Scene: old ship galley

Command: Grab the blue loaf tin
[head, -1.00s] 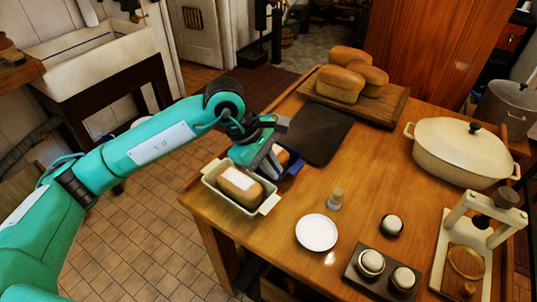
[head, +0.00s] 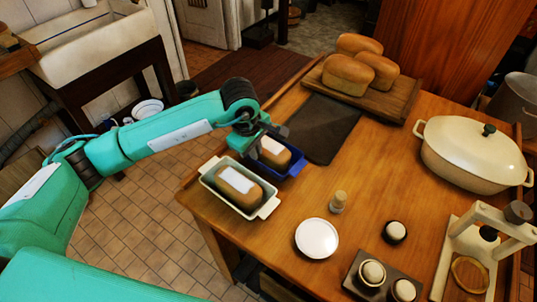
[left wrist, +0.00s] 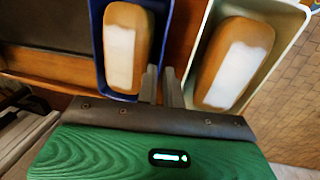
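The blue loaf tin (head: 292,172) stands on the wooden table's left part with a brown loaf (head: 273,150) in it, a pale patch on its top. The tin also shows in the left wrist view (left wrist: 97,45). My left gripper (head: 264,139) is at the tin's side wall facing the cream tin. In the left wrist view its fingers (left wrist: 160,78) are close together, one on each side of that wall, and look shut on it. The cream loaf tin (head: 266,208), also with a loaf, stands close beside. My right gripper is not in view.
A dark mat (head: 320,128) lies behind the blue tin, and a board (head: 393,103) with several loaves stands farther back. A white saucer (head: 317,238) and a small shaker (head: 338,202) are in front. A lidded cream pot (head: 470,155) stands right.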

